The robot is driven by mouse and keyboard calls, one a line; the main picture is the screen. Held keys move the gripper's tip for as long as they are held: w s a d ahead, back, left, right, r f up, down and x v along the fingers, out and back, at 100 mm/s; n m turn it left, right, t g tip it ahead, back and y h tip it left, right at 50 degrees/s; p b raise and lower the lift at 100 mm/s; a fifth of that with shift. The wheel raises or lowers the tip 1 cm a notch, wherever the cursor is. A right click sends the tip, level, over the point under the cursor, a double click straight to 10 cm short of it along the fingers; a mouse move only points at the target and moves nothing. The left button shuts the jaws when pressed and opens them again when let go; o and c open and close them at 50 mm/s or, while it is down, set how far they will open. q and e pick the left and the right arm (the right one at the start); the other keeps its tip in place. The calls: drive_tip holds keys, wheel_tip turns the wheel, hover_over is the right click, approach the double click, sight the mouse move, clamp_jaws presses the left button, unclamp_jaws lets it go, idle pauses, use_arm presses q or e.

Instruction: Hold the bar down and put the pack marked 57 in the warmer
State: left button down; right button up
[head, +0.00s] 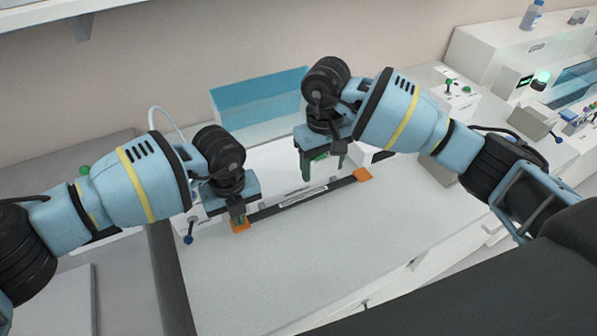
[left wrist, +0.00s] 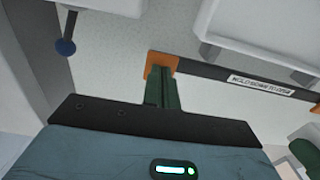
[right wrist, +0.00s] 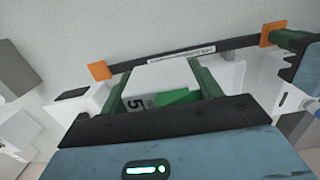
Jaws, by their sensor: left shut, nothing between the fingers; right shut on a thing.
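The dark bar (head: 300,198) has orange ends and a pale label; it crosses the front of a white unit with a blue see-through panel (head: 260,95), which may be the warmer. My left gripper (head: 238,218) is shut and empty, its tips at the bar's left orange end (left wrist: 160,62); contact is hard to judge. My right gripper (head: 318,168) is shut on a pack (right wrist: 135,103) with a green part, behind the bar's right half. A "5" shows on the pack in the right wrist view; the rest of its marking is hidden.
A pale worktop (head: 270,265) lies clear in front of the bar. A blue-knobbed lever (head: 188,238) stands beside the left gripper. At the right are white units, a green-knobbed box (head: 455,98) and a bottle (head: 531,15).

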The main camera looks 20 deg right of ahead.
drive_tip(key=shift+w+f, duration=0.2)
drive_tip(key=shift+w, duration=0.4)
drive_tip(key=w+a+f, duration=0.1)
drive_tip(key=w+f, duration=0.1)
drive_tip(key=w, duration=0.7)
drive_tip(key=shift+w+a+f, duration=0.2)
drive_tip(key=shift+w+a, duration=0.1)
drive_tip(key=shift+w, duration=0.1)
drive_tip(key=shift+f, duration=0.15)
drive_tip(key=shift+f, duration=1.15)
drive_tip(key=shift+f, duration=0.15)
drive_tip(key=shift+f, duration=1.75)
drive_tip(key=shift+f, duration=0.45)
